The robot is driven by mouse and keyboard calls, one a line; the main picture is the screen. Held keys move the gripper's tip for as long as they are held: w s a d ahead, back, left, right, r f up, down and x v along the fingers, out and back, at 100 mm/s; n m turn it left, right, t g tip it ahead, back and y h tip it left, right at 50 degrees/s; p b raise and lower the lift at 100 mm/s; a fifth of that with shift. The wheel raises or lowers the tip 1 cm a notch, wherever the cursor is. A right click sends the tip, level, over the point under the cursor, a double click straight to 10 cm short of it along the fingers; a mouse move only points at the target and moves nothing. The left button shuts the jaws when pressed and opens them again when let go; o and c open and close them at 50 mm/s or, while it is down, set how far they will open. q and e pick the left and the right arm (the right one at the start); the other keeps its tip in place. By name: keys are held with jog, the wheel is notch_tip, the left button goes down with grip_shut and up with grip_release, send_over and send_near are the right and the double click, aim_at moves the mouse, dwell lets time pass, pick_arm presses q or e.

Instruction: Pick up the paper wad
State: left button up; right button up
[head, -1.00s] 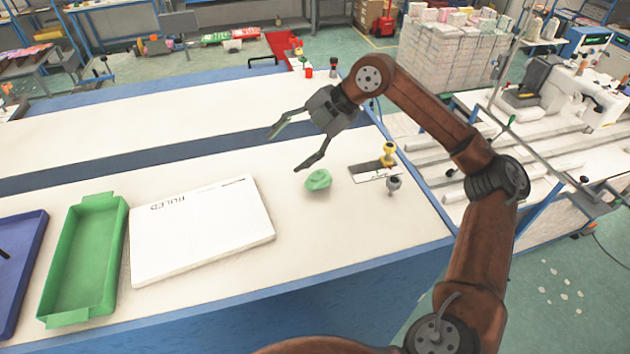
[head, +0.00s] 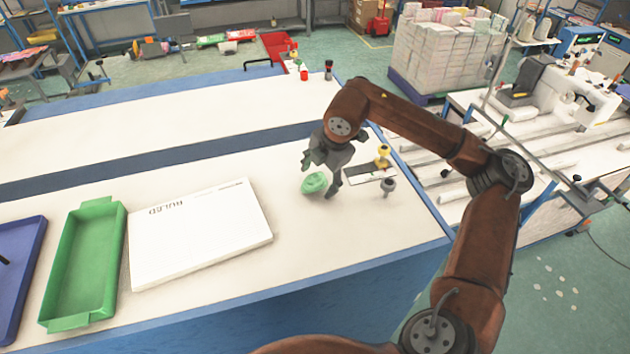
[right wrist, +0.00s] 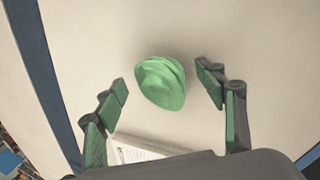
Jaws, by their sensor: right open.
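The paper wad (head: 314,183) is a crumpled light-green lump on the white table top, right of the paper stack. My right gripper (head: 322,178) points down beside and above it, with its fingers spread. In the right wrist view the paper wad (right wrist: 161,82) lies ahead of and between the two open fingertips of my right gripper (right wrist: 163,82), with a gap on each side. No contact shows. My left gripper is not in view.
A white ruled paper stack (head: 200,232) lies left of the wad. A green tray (head: 84,262) and a blue tray (head: 15,270) stand further left. A plate (head: 370,173) with a yellow-topped stamp (head: 383,155) and a grey knob (head: 388,187) sit just right.

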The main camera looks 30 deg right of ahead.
jog(key=shift+f, duration=0.15)
jog(key=c, duration=1.1)
